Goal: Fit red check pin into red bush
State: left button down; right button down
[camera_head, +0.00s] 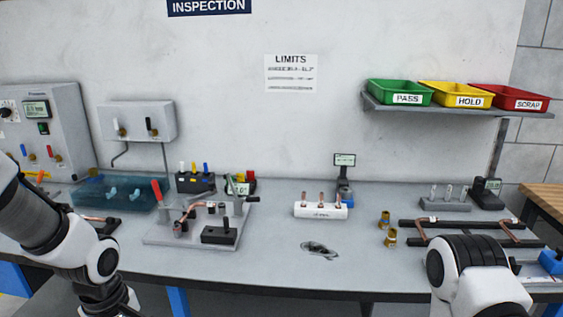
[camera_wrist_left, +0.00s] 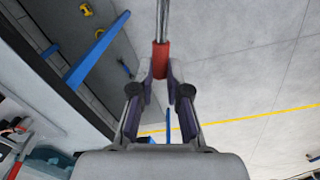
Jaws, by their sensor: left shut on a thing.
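My left gripper (camera_wrist_left: 160,88) is shut on the red check pin (camera_wrist_left: 160,60), around its red grip. The pin's bare metal shank points toward the top of the left wrist view, and its end is cut off there. Below the pin I see floor, not the bench top. In the head view my left arm comes down at the lower left, and its fingers and the pin are out of frame. I cannot single out the red bush. A fixture plate (camera_head: 160,236) with a red lever (camera_head: 156,190) and copper tube stands on the bench. My right gripper is out of view.
Behind the fixture a black block (camera_head: 195,185) carries white, blue and yellow-topped pins. A blue tray (camera_head: 95,195) lies left. A white holder (camera_head: 320,211) with copper pieces and brass fittings (camera_head: 384,219) stand right. The bench's front middle is mostly clear.

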pick_arm(q)
jog(key=w+d+f+m, duration=0.3)
jog(key=w+f+m, duration=0.2)
jog(key=f+m, duration=0.1)
jog(key=w+d+f+m, duration=0.4)
jog(key=w+f+m, duration=0.1)
jog(key=f+m, duration=0.2)
jog(key=shift+d, duration=0.3)
